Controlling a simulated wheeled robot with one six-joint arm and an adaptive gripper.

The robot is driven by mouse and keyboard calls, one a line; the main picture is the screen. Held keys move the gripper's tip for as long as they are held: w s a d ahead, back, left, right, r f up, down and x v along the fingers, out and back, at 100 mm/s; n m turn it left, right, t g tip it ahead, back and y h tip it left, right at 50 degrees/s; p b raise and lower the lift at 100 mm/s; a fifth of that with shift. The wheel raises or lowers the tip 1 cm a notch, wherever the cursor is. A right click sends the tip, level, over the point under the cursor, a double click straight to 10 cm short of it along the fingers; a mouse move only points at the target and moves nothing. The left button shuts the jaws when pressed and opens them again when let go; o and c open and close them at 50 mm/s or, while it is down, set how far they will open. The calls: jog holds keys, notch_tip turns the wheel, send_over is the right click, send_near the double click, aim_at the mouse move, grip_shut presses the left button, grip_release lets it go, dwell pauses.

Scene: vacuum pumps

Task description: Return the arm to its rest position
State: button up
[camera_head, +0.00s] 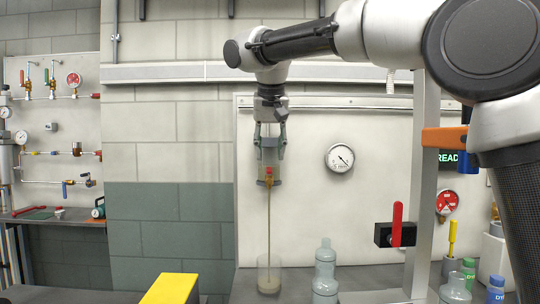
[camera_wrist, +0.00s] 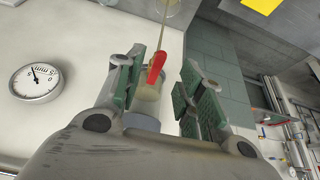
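My gripper (camera_head: 269,155) points straight down, left of the middle in the head view, in front of a white panel. Its green-padded fingers stand apart in the wrist view (camera_wrist: 163,90), with a visible gap on the right finger's side. A pale, cloudy vessel (camera_wrist: 147,104) with a red lever (camera_wrist: 157,67) lies beyond and between the fingers. I see no grip on it; whether it touches the left finger is unclear. In the head view the red lever valve (camera_head: 268,181) sits just below the fingers, with a thin tube running down to a glass jar (camera_head: 269,276).
A round gauge (camera_head: 340,158) is on the panel right of my gripper. A red-handled box (camera_head: 396,230), a metal post (camera_head: 422,200) and several bottles (camera_head: 325,272) stand to the right. A yellow block (camera_head: 171,288) is at the bottom left.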

dwell(0.4)
jog(key=s+d+f, duration=0.3)
jog(key=s+d, duration=0.1)
jog(key=d, duration=0.7)
jog(key=s+d+f, duration=0.2)
jog(key=s+d, duration=0.2)
jog(key=d, duration=0.6)
jog(key=s+d+f, duration=0.7)
jog(key=s+f, duration=0.2)
jog(key=s, duration=0.1)
jog(key=s+d+f, duration=0.7)
jog(key=s+f, duration=0.1)
jog(key=s, duration=0.3)
jog(key=shift+d+f+g, duration=0.3)
jog(key=shift+f+g, duration=0.1)
